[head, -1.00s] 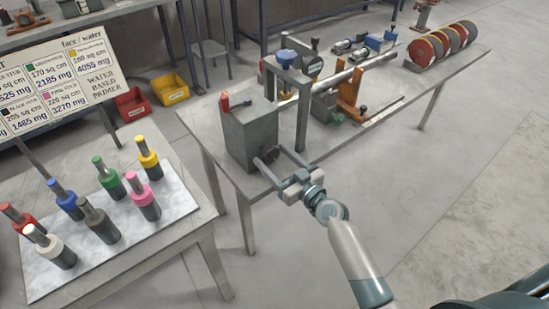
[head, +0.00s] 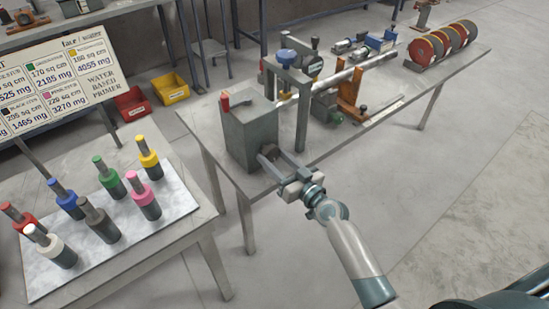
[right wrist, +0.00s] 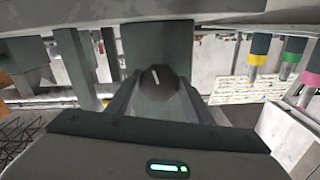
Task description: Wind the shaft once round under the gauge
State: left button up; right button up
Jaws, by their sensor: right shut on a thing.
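The steel shaft (head: 345,78) runs right from the grey drive box (head: 250,135) along the bench, passing by the grey gauge frame (head: 302,110). My right gripper (head: 269,155) is at the box's front face, shut on a dark knob there. In the right wrist view the dark knob (right wrist: 158,78), with a short white mark, lies between the fingers; the mark is nearly upright, slightly tilted. The fingers partly hide the knob in the head view. My left gripper is not in view.
An orange stand (head: 350,95) and a row of red-rimmed discs (head: 440,46) are on the same bench. A side table (head: 190,225) at left holds several colour-banded cylinders. The floor at right is clear.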

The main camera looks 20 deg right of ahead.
jog(key=shift+m, duration=0.9)
jog(key=m, duration=0.2)
jog(key=shift+m+p, duration=0.3)
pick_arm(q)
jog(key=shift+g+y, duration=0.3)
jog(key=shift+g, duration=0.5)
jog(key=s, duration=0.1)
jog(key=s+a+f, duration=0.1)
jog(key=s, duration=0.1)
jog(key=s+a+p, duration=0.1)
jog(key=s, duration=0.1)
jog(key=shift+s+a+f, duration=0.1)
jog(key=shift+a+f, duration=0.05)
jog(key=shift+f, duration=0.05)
pick_arm(e)
jog(key=m, duration=0.5)
jog(key=shift+r+m, duration=0.15)
jog(key=shift+m, duration=0.15)
jog(key=o, duration=0.9)
jog(key=shift+c, duration=0.2)
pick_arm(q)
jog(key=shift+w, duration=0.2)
pick_arm(e)
jog(key=shift+o, duration=0.8)
jog(key=shift+s, duration=0.1)
